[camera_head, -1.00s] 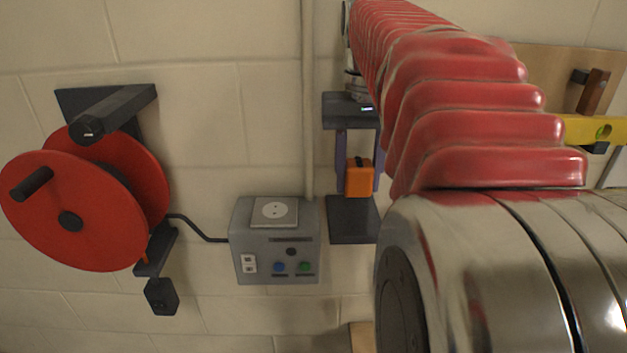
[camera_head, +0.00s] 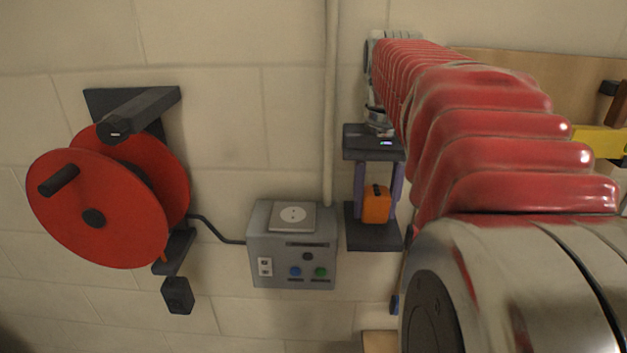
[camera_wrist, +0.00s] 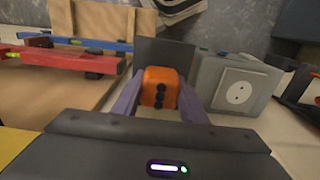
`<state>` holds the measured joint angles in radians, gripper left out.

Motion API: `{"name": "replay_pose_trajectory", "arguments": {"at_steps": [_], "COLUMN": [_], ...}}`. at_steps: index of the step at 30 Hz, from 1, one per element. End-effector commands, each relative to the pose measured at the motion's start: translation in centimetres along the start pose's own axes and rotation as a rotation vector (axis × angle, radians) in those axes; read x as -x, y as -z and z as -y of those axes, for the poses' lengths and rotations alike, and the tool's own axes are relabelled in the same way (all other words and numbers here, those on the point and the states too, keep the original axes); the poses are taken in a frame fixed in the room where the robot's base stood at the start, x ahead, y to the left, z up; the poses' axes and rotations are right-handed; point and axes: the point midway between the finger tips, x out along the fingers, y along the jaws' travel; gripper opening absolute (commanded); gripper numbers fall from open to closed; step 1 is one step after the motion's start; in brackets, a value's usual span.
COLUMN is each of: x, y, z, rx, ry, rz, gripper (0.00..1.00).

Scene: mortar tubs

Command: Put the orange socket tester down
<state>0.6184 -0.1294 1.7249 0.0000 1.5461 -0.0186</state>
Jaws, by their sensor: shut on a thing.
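The orange socket tester (camera_head: 376,205) is between the two purple fingers of my gripper (camera_head: 376,200), which is shut on it. It hangs below the dark gripper body. Just beneath it is a dark flat plate (camera_head: 372,238) at the wall. The tester's lower end overlaps the plate in the head view; I cannot tell whether they touch. In the wrist view the tester (camera_wrist: 160,88) sits between the fingertips, its dark round spots facing the camera. The plate (camera_wrist: 166,58) shows straight beyond it there.
A grey socket box (camera_head: 292,262) is on the wall left of the plate, with a cable to a red reel (camera_head: 95,215). A pipe (camera_head: 331,100) runs up the wall. A wooden board (camera_head: 520,72) with a yellow level (camera_head: 598,140) is at the right.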

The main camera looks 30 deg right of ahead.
Motion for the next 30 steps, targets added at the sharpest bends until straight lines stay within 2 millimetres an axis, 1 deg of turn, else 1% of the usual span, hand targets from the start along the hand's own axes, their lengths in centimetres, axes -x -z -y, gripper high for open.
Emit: {"name": "replay_pose_trajectory", "arguments": {"at_steps": [15,16,23,30], "x": [-1.09,-1.08,-1.06,-1.05], "y": [-0.03,-0.02,-0.01,0.0], "z": [0.04,0.04,0.05,0.05], "rx": [0.001,0.001,0.001,0.001], "ry": [0.0,0.0,0.0,0.0], "rz": [0.001,0.001,0.0,0.0], "gripper": [0.0,0.4,0.56,0.57]}}
